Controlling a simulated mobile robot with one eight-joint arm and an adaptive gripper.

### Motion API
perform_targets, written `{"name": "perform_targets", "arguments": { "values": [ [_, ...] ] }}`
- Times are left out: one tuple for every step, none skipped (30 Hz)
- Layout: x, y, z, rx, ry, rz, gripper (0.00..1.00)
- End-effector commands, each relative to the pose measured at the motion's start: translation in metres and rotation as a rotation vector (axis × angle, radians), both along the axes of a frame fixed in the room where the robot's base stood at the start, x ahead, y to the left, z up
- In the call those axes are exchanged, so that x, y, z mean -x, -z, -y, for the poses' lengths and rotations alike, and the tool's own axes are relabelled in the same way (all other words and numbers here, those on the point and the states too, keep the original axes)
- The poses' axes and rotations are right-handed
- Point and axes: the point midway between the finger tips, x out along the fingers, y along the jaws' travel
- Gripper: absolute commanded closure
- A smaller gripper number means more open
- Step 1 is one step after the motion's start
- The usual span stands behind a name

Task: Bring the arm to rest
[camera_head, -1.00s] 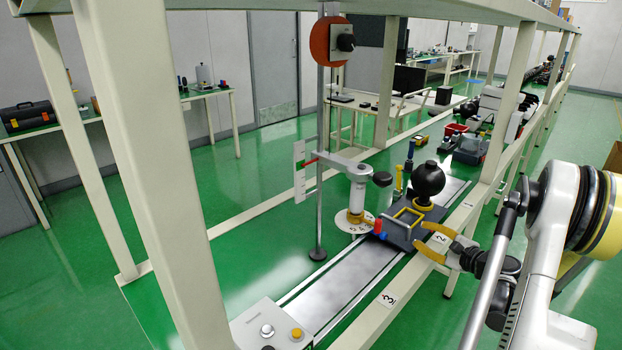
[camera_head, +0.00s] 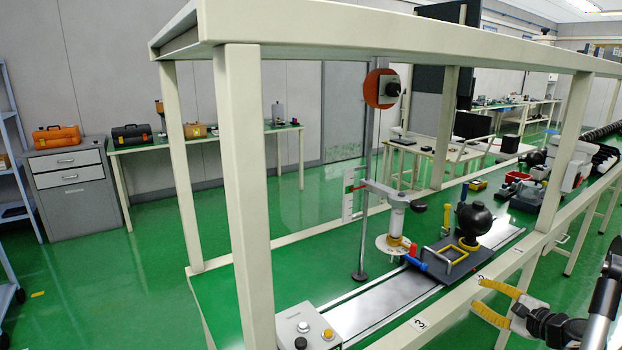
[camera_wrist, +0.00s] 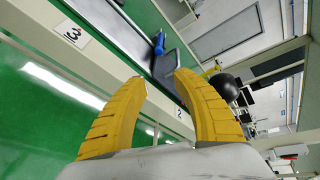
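My gripper (camera_head: 476,293) is at the lower right of the head view, beside the front rail of the bench. Its two yellow fingers are spread apart with nothing between them. In the wrist view the fingers (camera_wrist: 158,77) are also apart and empty, with the bench rail behind them. Part of my arm (camera_head: 603,300) shows at the right edge of the head view.
The bench rail (camera_head: 455,300) runs close to my gripper. On the bench stand a black sphere (camera_head: 475,218) on a dark plate, a white post (camera_head: 396,222) and a control box (camera_head: 305,328). Uprights (camera_head: 245,200) carry a top frame. Green floor (camera_head: 120,290) is open at left.

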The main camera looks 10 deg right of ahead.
Motion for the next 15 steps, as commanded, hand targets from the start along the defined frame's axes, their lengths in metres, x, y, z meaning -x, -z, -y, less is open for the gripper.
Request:
{"name": "perform_targets", "arguments": {
  "values": [
    [-0.004, -0.006, -0.013, 0.025, -0.021, -0.018, 0.66],
    [-0.006, -0.009, -0.02, 0.042, -0.033, -0.028, 0.66],
    [-0.009, -0.014, -0.029, 0.066, -0.053, -0.043, 0.66],
    [-0.011, -0.016, -0.037, 0.086, -0.066, -0.055, 0.66],
    [-0.012, -0.02, -0.045, 0.105, -0.081, -0.065, 0.66],
    [-0.014, -0.025, -0.057, 0.134, -0.102, -0.082, 0.66],
    [-0.016, -0.028, -0.066, 0.157, -0.12, -0.094, 0.66],
    [-0.017, -0.032, -0.076, 0.181, -0.139, -0.107, 0.66],
    [-0.018, -0.037, -0.09, 0.218, -0.166, -0.124, 0.66],
    [-0.018, -0.041, -0.102, 0.248, -0.188, -0.139, 0.66],
    [-0.017, -0.046, -0.115, 0.282, -0.213, -0.154, 0.66],
    [-0.015, -0.052, -0.134, 0.331, -0.25, -0.175, 0.66],
    [-0.013, -0.057, -0.15, 0.374, -0.283, -0.192, 0.66],
    [-0.01, -0.062, -0.166, 0.418, -0.316, -0.208, 0.66],
    [-0.004, -0.068, -0.189, 0.484, -0.364, -0.23, 0.66]
  ]
}}
